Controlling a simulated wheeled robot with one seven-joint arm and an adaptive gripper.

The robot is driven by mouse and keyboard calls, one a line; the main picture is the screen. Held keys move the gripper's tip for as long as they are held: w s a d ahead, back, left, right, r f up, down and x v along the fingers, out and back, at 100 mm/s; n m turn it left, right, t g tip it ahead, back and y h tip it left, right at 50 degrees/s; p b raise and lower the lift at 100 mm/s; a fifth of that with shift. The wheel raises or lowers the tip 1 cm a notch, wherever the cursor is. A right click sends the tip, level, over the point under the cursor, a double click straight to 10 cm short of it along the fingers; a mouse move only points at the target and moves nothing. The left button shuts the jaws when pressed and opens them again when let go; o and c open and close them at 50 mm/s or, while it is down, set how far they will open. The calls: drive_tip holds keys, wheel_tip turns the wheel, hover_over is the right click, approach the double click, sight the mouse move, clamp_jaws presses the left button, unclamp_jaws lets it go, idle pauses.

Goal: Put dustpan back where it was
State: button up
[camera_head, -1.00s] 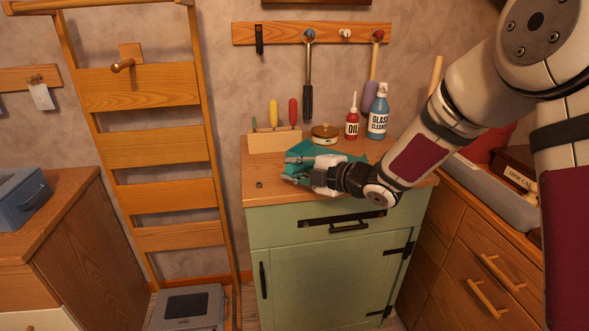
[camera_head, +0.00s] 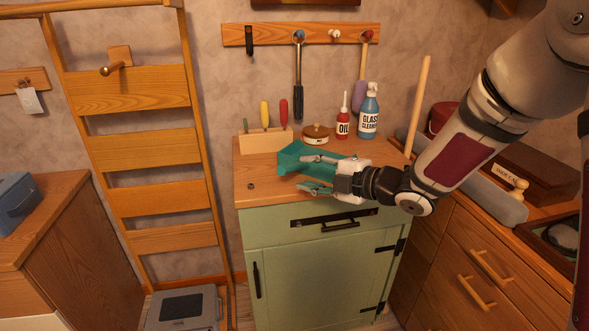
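The teal dustpan (camera_head: 292,156) lies on the wooden top of the green cabinet (camera_head: 262,181), in front of the tool block and the brown-lidded pot. My gripper (camera_head: 308,174) is over the front right of the cabinet top, pointing left, with its two fingers spread apart. The fingers overlap the dustpan's front right part in the picture, and I see nothing clamped between them. My wrist and fingers hide part of the dustpan, and I cannot make out its handle. The wall rack (camera_head: 275,35) above has a bare white peg (camera_head: 334,34).
A red oil bottle (camera_head: 343,122) and a blue glass cleaner bottle (camera_head: 368,115) stand behind the dustpan. The tool block (camera_head: 262,141) and pot (camera_head: 315,134) are at the back left. A long wooden stick (camera_head: 419,105) rises at the right.

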drive_tip(key=shift+v, duration=1.95)
drive_tip(key=d+r+m+t+h, duration=0.2)
drive_tip(key=d+r+m+h, duration=0.2)
drive_tip(key=d+m+h, duration=0.65)
drive_tip(key=s+d+r+m+g+h, duration=0.25)
drive_tip(key=s+d+m, duration=0.35)
drive_tip(key=s+d, duration=0.4)
drive_tip(key=s+a+f+m+g, duration=0.1)
drive_tip(key=s+a+m+g, duration=0.1)
drive_tip(key=s, duration=1.2)
drive_tip(key=s+a+f+m+g, duration=0.2)
drive_tip(key=s+m+g, duration=0.3)
drive_tip(key=s, duration=0.9)
drive_tip(key=shift+s+m+y, duration=0.35)
drive_tip(key=shift+m+y, duration=0.05)
drive_tip(key=shift+m, duration=0.85)
